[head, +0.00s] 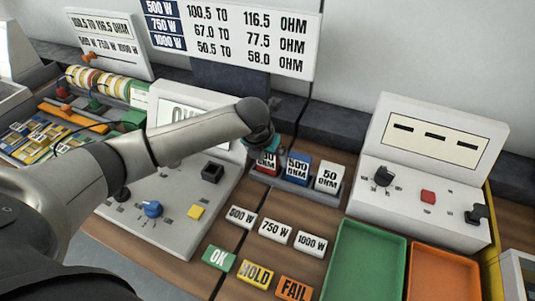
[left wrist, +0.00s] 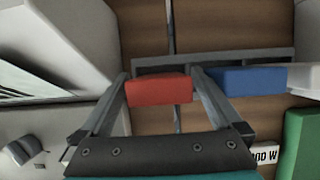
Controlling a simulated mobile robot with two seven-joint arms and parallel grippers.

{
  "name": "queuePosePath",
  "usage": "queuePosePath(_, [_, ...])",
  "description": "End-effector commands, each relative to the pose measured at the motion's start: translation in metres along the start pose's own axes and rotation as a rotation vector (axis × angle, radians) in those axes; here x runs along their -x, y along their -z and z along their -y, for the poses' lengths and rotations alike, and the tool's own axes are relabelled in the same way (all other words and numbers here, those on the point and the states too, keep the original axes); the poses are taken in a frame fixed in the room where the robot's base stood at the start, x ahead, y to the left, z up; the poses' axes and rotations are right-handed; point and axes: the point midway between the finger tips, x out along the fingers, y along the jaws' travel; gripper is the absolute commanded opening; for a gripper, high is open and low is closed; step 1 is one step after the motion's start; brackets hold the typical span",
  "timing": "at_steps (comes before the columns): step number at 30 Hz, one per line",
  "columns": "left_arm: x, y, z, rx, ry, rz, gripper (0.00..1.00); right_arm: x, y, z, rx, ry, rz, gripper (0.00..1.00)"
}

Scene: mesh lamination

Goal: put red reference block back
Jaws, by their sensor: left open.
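The red reference block (head: 267,165) stands at the left end of a grey rack (head: 296,190), partly hidden by my left gripper in the head view. In the left wrist view the red block (left wrist: 160,91) lies between the two fingers of my left gripper (left wrist: 163,88), which is open, with a small gap at each side. In the head view my left gripper (head: 268,150) is right over the block. I cannot tell whether the block is fully seated. A blue 500 ohm block (head: 298,168) and a white 50 ohm block (head: 328,176) stand to its right. My right gripper is not in view.
A meter box (head: 180,215) with a blue knob stands left of the rack, and another panel (head: 430,170) stands right. In front are white wattage labels (head: 275,231), OK, HOLD and FAIL tags (head: 255,274), and green (head: 365,262) and orange trays (head: 443,275).

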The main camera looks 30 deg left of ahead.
Motion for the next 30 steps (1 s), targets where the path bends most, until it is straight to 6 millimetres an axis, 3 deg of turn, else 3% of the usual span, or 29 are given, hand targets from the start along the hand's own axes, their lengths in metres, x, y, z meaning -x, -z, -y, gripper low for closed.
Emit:
queuePosePath(8, [0.025, -0.001, -0.001, -0.002, 0.0, 0.003, 1.0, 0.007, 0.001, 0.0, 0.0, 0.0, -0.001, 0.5])
queuePosePath(21, [0.117, -0.002, 0.0, -0.001, 0.0, 0.005, 1.0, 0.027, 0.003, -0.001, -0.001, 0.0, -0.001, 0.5])
queuePosePath(30, [0.151, -0.001, 0.0, 0.0, 0.0, 0.002, 1.0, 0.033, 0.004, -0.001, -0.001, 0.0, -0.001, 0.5])
